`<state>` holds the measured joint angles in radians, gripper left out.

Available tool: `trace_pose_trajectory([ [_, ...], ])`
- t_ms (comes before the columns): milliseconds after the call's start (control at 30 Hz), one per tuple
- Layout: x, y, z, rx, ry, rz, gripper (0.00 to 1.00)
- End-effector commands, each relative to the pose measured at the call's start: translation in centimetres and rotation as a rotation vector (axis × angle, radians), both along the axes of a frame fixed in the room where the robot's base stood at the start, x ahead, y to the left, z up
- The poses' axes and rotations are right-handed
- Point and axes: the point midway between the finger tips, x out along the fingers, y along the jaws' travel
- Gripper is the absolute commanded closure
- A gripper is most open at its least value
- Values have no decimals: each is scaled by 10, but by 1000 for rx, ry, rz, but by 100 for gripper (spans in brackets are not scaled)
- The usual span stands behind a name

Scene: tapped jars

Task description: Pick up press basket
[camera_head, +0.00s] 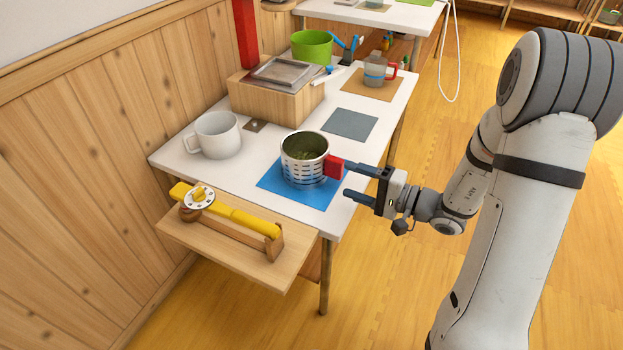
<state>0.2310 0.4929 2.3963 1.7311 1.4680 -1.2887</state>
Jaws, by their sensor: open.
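The press basket (303,165) is a metal, perforated cup with a red handle block (334,167) on its right side. It stands upright on a blue mat (273,183) near the front right of the white table, with something greenish inside. My gripper (354,180) is open at the right of the basket, its two dark fingers pointing left. The upper finger's tip is at or very close to the red handle; I cannot tell whether it touches. The lower finger is nearer the camera, off the mat's right edge. Nothing is seen held between the fingers.
A white mug (213,135) stands to the left. A wooden block with a metal tray (283,73) is behind the basket. A yellow-handled tool (237,216) rests on a front wooden shelf (228,255). A measuring jug (375,70) stands behind; a grey mat (350,124) is bare.

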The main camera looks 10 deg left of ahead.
Motion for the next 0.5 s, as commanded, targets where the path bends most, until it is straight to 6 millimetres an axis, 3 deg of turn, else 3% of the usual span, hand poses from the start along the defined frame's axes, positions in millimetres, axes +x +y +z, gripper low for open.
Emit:
trace_pose_trajectory([
  [33,9,-7,-23,18,-13,-51,35],
  [133,22,-16,-35,33,-43,-120,35],
  [267,31,-15,-39,37,-59,-152,35],
  [500,46,7,-38,38,-60,-151,35],
])
